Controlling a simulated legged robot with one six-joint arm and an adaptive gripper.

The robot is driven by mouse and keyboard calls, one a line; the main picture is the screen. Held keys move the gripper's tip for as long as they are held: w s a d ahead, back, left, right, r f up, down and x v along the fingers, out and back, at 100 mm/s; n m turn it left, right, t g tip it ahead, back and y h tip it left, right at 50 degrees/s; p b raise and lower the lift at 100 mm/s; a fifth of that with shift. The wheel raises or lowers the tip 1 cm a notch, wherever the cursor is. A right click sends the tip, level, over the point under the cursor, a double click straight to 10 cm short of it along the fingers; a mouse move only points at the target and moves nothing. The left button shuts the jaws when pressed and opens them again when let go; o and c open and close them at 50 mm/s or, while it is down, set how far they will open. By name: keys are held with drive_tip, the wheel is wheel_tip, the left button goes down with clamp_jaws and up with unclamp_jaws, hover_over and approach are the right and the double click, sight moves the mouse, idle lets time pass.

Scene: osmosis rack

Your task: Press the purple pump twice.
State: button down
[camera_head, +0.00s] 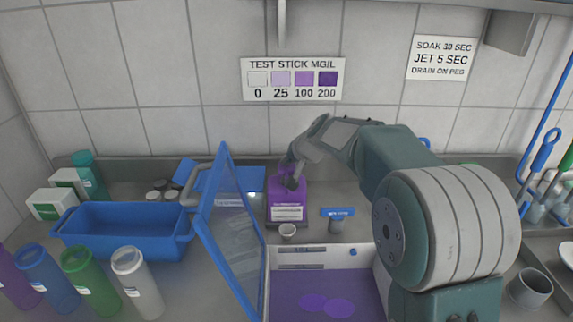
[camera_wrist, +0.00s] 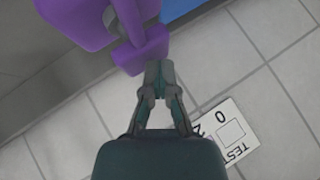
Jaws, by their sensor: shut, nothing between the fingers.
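The purple pump (camera_head: 287,201) is a bottle with a white label, upright at the back of the counter by the tiled wall. In the wrist view its purple head and body (camera_wrist: 143,50) show at the top. My gripper (camera_head: 292,178) is over the top of the pump in the head view and partly hides it. In the wrist view my gripper (camera_wrist: 159,72) is shut and empty, its fingertips at the edge of the purple head. I cannot tell whether they touch it.
A small cup (camera_head: 288,231) stands in front of the pump. A raised blue-framed lid (camera_head: 232,235) is to its left, above an open box with a purple bottom (camera_head: 325,285). A blue tub (camera_head: 120,228) and several bottles (camera_head: 90,280) are further left. A blue-tagged item (camera_head: 338,213) stands right.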

drive_tip(key=shift+f, duration=0.5)
idle(0.4)
drive_tip(key=shift+r, duration=1.4)
drive_tip(key=shift+r, duration=2.55)
